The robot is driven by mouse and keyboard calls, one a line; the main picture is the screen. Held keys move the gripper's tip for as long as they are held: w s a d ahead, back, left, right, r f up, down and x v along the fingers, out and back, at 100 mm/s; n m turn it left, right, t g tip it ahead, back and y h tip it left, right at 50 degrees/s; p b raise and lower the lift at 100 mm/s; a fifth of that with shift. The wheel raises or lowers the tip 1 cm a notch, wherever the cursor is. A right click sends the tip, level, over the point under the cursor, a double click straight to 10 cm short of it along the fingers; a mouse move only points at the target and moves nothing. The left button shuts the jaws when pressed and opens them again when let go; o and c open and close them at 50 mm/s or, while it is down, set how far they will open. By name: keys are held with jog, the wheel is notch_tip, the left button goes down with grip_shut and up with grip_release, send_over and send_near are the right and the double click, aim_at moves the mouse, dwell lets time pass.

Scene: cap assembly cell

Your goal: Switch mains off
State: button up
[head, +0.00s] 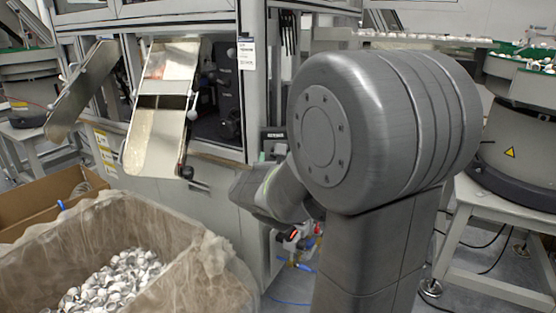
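My arm reaches away from me towards the front corner of the machine cabinet (215,205). The far end of the arm, with a pale green band, is beside the cabinet's right corner. The fingers of my gripper are hidden, so I cannot see whether they are open or touching anything. A small fitting with red and white parts (298,238) shows low by that corner, just below and right of the arm's end. I cannot tell whether it is the mains switch. No other clear mains switch shows; my arm covers part of the cabinet's side.
A bag-lined box of metallic caps (112,278) stands at the front left, with a cardboard box (50,197) behind it. Two metal chutes project from the cabinet, one (153,143) above the boxes. A bowl feeder (520,150) on a white-legged stand is at the right. Cables lie on the floor.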

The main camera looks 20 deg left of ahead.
jog(key=shift+w+a, duration=0.15)
jog(key=shift+w, duration=0.15)
jog(key=c, duration=1)
jog(key=shift+o, duration=0.2)
